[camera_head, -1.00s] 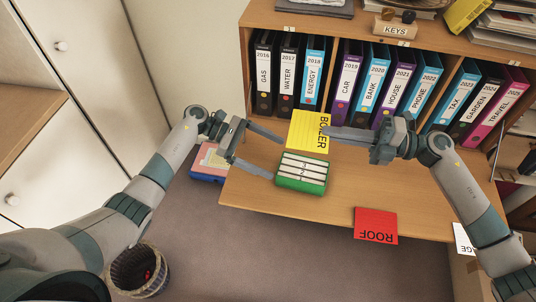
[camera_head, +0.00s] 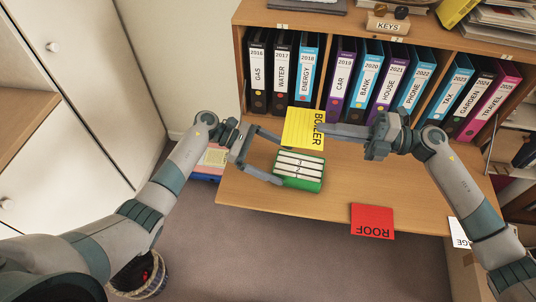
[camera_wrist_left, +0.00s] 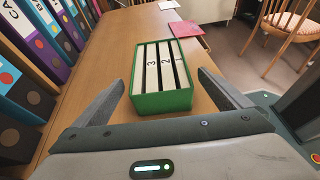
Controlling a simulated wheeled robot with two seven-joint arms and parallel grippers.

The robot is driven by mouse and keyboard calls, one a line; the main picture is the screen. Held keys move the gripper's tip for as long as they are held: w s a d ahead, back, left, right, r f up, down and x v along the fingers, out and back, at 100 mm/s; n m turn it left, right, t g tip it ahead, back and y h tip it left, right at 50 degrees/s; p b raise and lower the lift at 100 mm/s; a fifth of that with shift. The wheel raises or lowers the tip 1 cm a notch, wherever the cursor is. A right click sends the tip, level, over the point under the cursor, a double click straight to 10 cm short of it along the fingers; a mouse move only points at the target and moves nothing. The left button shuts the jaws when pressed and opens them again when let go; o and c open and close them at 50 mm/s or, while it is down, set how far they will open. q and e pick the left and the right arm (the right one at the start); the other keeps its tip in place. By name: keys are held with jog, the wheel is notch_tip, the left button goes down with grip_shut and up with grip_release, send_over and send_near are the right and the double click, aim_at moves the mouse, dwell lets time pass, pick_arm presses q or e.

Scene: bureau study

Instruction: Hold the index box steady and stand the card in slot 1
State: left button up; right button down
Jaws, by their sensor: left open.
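The green index box (camera_head: 311,184) sits on the desk, with white dividers marked with numbers on top. It also shows in the left wrist view (camera_wrist_left: 162,101), ahead of and between the fingers. My left gripper (camera_head: 281,162) is open at the box's left side, one finger toward the back and one toward the front. I cannot tell whether either finger touches it. My right gripper (camera_head: 322,130) is shut on the right edge of the yellow BOILER card (camera_head: 298,130), which it holds behind and above the box. The wrist view does not show the yellow card.
A red ROOF card (camera_head: 372,220) lies at the desk's front edge, with a partly hidden white card (camera_head: 460,233) to its right. Ring binders (camera_head: 371,80) stand along the back. A KEYS block (camera_head: 388,24) sits on the shelf above. The desk (camera_head: 420,200) right of the box is clear.

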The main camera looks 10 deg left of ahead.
aim_at(299, 169)
pick_arm(q)
jog(key=shift+x, duration=3.6)
jog(key=c, duration=1.6)
